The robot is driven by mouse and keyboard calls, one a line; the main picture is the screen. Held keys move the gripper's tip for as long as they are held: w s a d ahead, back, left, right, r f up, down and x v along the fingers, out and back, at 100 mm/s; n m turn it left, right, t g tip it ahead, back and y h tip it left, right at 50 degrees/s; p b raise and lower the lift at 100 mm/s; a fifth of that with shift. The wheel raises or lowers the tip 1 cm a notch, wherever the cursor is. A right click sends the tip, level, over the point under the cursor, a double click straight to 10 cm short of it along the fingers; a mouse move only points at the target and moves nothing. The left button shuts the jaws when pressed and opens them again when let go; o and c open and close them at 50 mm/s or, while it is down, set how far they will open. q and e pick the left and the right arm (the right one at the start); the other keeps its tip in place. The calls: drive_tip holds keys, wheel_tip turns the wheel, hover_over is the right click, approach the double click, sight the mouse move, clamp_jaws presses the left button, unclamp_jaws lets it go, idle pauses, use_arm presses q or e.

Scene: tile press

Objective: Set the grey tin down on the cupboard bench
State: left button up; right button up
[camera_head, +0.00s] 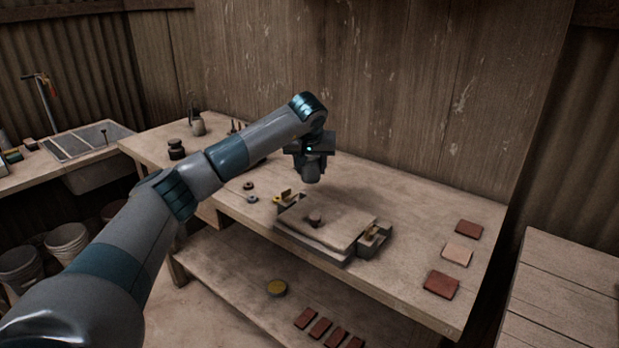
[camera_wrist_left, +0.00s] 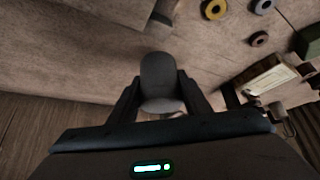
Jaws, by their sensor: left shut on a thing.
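My left gripper (camera_head: 312,172) is over the back of the wooden workbench (camera_head: 420,200), behind the tile press (camera_head: 318,238). In the left wrist view, its two fingers close on the sides of a dark grey, rounded thing (camera_wrist_left: 160,78), which looks like the grey tin. In the head view the held thing is dark and hard to part from the fingers. The gap below it cannot be judged. Which surface is the cupboard bench is not clear from the pictures. My right gripper is not in view.
Three tiles (camera_head: 457,250) lie at the workbench's right end. Small rings (camera_head: 249,185) and dark pots (camera_head: 176,150) are on its left. A plank bench (camera_head: 565,295) stands right, a sink (camera_head: 95,170) left.

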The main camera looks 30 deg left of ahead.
sight(310, 179)
use_arm(q)
drive_tip(key=shift+a+f, duration=0.1)
drive_tip(key=shift+a, duration=0.05)
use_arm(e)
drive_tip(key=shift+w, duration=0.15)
use_arm(q)
wheel_tip(310, 179, down, 4)
drive_tip(key=shift+r+p, duration=0.25)
drive_tip(key=shift+p, duration=0.1)
drive_tip(key=shift+f, duration=0.25)
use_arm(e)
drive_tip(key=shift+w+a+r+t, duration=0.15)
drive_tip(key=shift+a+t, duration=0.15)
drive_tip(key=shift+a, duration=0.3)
use_arm(q)
drive_tip(key=shift+f, duration=0.15)
drive_tip(key=o, duration=1.2)
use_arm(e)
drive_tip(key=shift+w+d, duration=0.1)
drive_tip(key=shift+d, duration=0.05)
